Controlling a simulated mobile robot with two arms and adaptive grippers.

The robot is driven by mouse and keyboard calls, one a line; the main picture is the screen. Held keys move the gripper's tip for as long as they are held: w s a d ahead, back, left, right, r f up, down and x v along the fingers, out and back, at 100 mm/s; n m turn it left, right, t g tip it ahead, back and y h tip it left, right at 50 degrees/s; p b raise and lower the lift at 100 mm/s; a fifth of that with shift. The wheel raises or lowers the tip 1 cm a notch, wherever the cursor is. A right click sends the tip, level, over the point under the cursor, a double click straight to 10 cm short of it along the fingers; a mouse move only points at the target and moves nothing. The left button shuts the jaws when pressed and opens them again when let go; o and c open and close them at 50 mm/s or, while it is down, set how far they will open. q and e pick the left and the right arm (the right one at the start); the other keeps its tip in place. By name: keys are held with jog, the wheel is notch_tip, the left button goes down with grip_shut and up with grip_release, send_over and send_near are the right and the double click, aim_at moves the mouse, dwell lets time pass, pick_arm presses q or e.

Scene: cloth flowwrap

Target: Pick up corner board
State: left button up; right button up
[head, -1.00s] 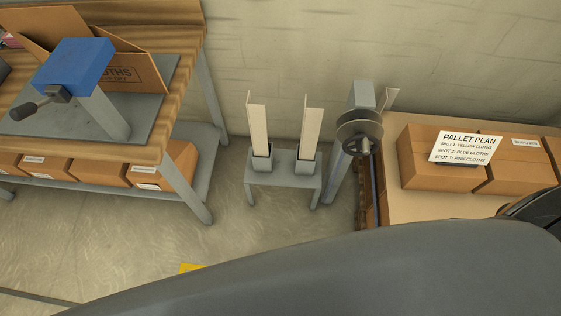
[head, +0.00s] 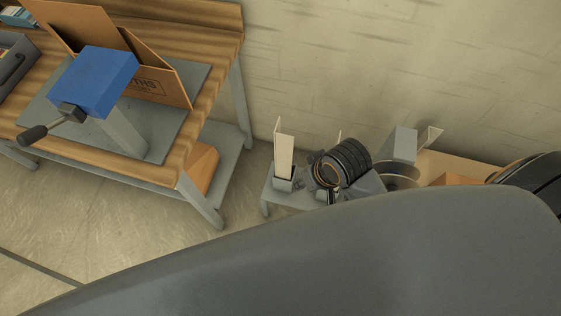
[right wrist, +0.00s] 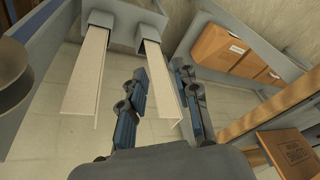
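Two pale corner boards stand upright in square holders on a small grey stand (head: 280,203). The left corner board (head: 284,152) shows clearly in the head view; the other (head: 339,136) is mostly hidden behind my right gripper (head: 311,187). In the right wrist view, my right gripper (right wrist: 161,72) is open. The board nearer the workbench (right wrist: 160,88) lies between its spread fingers in that picture, with gaps at both sides; whether it is fully inside their reach is unclear. The other board (right wrist: 88,75) is outside the fingers, to the left. My left gripper is not in view.
A wooden workbench (head: 222,60) with a blue-topped fixture (head: 95,80) and an open carton (head: 160,85) stands left of the stand. A grey post (head: 404,144) with a reel (head: 397,172) stands close on its right. The wall is behind.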

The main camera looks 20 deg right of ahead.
jog(key=w+a+r+m+g, duration=0.1)
jog(key=w+a, duration=0.3)
jog(key=w, duration=0.2)
notch_tip(320, 180, up, 6)
jog(key=r+m+g+h, duration=0.1)
jog(key=m+g+h, duration=0.1)
jog(key=m, duration=0.5)
send_over(277, 126)
jog(key=f, duration=0.8)
jog(key=shift+w+d+f, duration=0.1)
jog(key=shift+w+f, duration=0.05)
jog(key=shift+w, duration=0.1)
jog(key=shift+s+f, duration=0.15)
jog(key=shift+f, duration=2.7)
grip_shut()
